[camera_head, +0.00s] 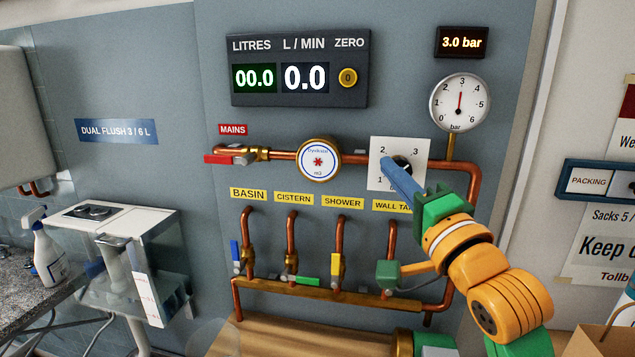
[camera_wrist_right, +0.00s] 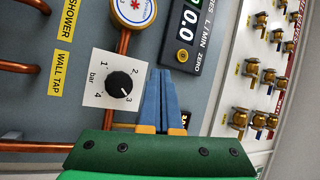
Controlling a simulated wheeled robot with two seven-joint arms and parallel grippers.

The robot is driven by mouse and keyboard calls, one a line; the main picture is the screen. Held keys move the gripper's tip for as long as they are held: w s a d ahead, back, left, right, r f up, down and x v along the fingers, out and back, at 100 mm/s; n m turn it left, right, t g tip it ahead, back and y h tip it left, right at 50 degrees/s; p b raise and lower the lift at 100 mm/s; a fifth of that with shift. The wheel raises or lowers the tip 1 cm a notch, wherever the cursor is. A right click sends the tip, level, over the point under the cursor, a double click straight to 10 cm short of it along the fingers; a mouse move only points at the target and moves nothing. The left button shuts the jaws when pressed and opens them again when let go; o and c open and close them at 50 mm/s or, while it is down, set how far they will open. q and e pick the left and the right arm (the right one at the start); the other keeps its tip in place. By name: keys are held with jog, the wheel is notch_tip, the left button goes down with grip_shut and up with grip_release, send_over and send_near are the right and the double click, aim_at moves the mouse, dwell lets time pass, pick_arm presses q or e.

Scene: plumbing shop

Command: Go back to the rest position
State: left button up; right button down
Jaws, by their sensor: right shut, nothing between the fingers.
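My right gripper (camera_head: 388,166) is in front of the white dial plate (camera_head: 414,147) on the wall panel, its blue fingers together and empty. The black pressure knob (camera_head: 402,163) is partly hidden behind the fingers in the head view. In the right wrist view the closed fingers (camera_wrist_right: 167,76) lie to the right of the knob (camera_wrist_right: 119,84), with nothing between them. From these views I cannot tell how far the fingers are from the plate. My left gripper is not in view.
Copper pipes and the lower manifold (camera_head: 330,293) project from the panel under my right arm. The gauge (camera_head: 460,101) is above it, and the meter (camera_head: 319,160) is to the left. A glass cistern (camera_head: 150,250) and spray bottle (camera_head: 46,250) stand further left.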

jog(key=s+d+f+n+g+h, duration=0.1)
jog(key=s+f+n+g+h, duration=0.2)
jog(key=f, duration=1.1)
jog(key=s+d+f+n+g+h, duration=0.15)
jog(key=f+g, duration=0.25)
jog(key=f, duration=1.1)
jog(key=s+d+f+n+g+h, duration=0.15)
jog(key=s+f+n+g, duration=0.3)
jog(key=s+f, duration=0.6)
jog(key=s+d+f+n+g, duration=0.25)
jog(key=s+f+g, duration=0.4)
jog(key=s, duration=0.65)
jog(key=s+f+n, duration=0.1)
jog(key=s+f, duration=0.1)
jog(key=f, duration=0.8)
jog(key=s+f+n, duration=0.1)
jog(key=s+f, duration=0.1)
jog(key=f, duration=0.9)
jog(key=s+d+f+g, duration=0.1)
jog(key=s+f, duration=0.6)
jog(key=s, duration=0.4)
jog(key=shift+d+f+h, duration=0.3)
jog(key=shift+f, duration=0.05)
